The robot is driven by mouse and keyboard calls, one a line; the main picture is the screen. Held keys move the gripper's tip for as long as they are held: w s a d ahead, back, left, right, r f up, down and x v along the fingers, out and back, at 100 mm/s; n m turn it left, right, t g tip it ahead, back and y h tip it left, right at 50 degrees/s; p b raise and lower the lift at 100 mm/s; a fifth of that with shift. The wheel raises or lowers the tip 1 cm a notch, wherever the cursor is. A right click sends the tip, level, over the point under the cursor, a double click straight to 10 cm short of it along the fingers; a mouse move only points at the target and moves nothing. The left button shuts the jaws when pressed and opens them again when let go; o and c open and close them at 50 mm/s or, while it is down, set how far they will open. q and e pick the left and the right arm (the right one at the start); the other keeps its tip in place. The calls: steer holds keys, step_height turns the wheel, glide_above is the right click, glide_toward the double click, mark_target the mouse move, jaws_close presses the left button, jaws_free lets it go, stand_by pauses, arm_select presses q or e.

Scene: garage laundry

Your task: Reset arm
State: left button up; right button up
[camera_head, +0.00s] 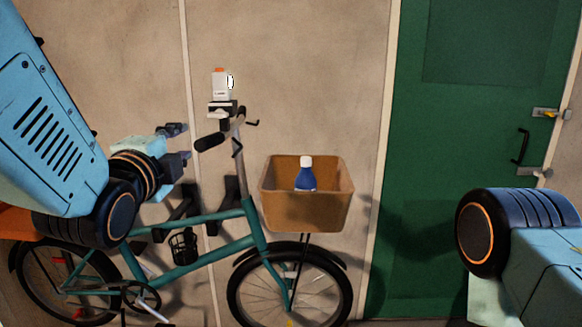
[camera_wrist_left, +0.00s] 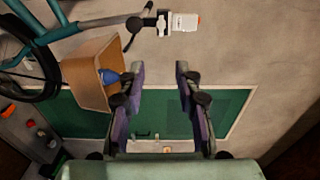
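My left gripper (camera_head: 184,144) is raised in front of the wall, left of the bicycle's handlebar. In the left wrist view its two fingers (camera_wrist_left: 160,85) stand apart with nothing between them. My right arm (camera_head: 525,245) shows at the right edge of the head view, in front of the green door. Its gripper is not visible.
A teal bicycle (camera_head: 215,217) stands against the wall. Its front basket (camera_head: 305,212) holds a blue bottle with a white cap (camera_head: 306,175). A green door (camera_head: 480,100) is at the right.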

arm_select(q)
steer(key=s+a+f+n+g+b, duration=0.1)
steer(key=s+f+n+g+b, duration=0.3)
steer(key=f, duration=0.9)
steer(key=s+a+f+n+g+b, duration=0.1)
steer(key=s+f+n+g, duration=0.2)
steer(key=f+n, duration=0.75)
steer(key=s+a+f+n+g+b, duration=0.1)
steer(key=s+f+g+b, duration=0.25)
steer(key=f, duration=1.35)
steer(key=s+f+n+g+b, duration=0.3)
steer(key=s+f+g+b, duration=0.4)
steer(key=s+f, duration=1.9)
steer(key=shift+s+a+f+y, duration=0.25)
steer(key=shift+s+y, duration=0.05)
steer(key=shift+s, duration=0.65)
steer(key=shift+g, duration=0.25)
